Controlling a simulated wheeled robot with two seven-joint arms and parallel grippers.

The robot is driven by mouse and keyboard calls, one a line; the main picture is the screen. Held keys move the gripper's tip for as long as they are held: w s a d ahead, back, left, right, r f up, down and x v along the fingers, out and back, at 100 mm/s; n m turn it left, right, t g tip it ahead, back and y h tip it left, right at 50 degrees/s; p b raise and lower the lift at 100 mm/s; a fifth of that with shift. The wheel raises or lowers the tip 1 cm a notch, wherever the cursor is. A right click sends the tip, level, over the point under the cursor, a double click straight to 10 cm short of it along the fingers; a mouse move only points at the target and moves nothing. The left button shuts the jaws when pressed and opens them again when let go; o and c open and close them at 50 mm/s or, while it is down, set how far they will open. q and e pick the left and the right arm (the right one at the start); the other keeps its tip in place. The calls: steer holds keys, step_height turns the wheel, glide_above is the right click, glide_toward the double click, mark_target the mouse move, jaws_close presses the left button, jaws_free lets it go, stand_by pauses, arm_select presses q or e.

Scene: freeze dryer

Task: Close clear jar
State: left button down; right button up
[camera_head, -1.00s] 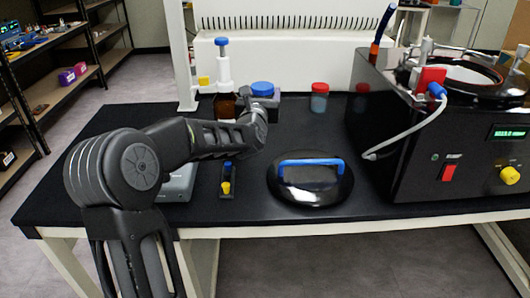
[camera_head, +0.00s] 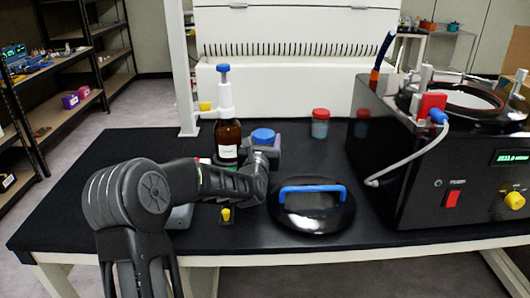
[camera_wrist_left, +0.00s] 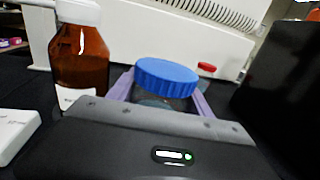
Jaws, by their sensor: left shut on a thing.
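The clear jar with a ribbed blue lid (camera_head: 263,135) is between the fingers of my left gripper (camera_head: 266,150). In the left wrist view, the blue lid (camera_wrist_left: 167,76) sits upright between two purple-grey fingers (camera_wrist_left: 163,100). A narrow band of clear jar (camera_wrist_left: 165,103) shows under the lid. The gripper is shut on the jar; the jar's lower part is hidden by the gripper. I cannot tell whether the lid is fully tightened or whether the jar touches the table. My right gripper is not in view.
A brown pump bottle (camera_head: 228,138) stands just left of the jar. A red-capped jar (camera_head: 320,124) stands behind to the right. A round black lid with a blue handle (camera_head: 313,208) lies in front right. The black freeze dryer (camera_head: 440,165) fills the table's right side.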

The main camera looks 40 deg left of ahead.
arm_select(q)
steer(key=shift+r, duration=0.1)
steer(key=shift+f, duration=1.9)
steer(key=shift+f, duration=0.1)
steer(key=shift+c, duration=2.2)
jaws_free()
